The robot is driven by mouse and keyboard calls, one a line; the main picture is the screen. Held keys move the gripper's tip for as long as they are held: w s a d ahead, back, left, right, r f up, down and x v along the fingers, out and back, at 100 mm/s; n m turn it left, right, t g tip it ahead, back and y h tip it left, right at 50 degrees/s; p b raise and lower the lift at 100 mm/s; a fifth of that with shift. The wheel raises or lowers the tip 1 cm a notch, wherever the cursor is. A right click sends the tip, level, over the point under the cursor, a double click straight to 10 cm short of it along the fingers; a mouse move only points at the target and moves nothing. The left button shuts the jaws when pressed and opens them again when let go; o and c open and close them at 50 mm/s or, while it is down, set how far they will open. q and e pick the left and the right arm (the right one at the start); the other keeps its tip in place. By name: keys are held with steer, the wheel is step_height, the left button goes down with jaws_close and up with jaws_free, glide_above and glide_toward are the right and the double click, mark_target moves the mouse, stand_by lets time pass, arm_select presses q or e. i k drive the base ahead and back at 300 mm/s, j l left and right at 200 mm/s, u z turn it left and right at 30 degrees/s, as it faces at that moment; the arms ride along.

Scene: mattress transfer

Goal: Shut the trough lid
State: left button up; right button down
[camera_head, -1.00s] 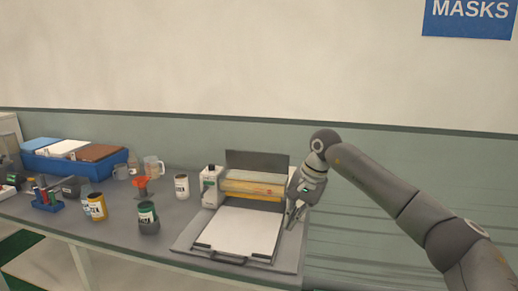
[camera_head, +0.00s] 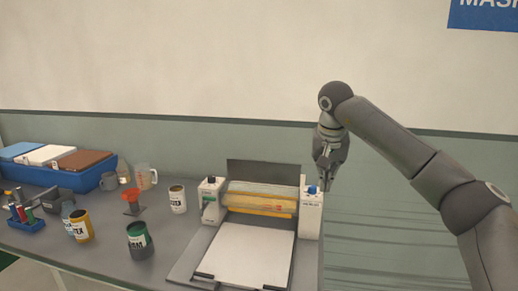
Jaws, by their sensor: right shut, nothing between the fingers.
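The trough lid (camera_head: 263,174) appears to be the dark grey panel standing up at the back of the machine, behind its yellow roller part (camera_head: 262,202). It looks raised. My right gripper (camera_head: 326,187) is shut and empty, pointing down beside the machine's right white post (camera_head: 311,217), close to the blue knob (camera_head: 313,190) on its top. I cannot tell whether it touches the knob. The gripper is to the right of the lid and apart from it. My left gripper is not in view.
A white sheet (camera_head: 245,256) lies on the machine's front bed. The wall is close behind.

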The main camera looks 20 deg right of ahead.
mark_target(262, 173)
steer(key=i, duration=1.4)
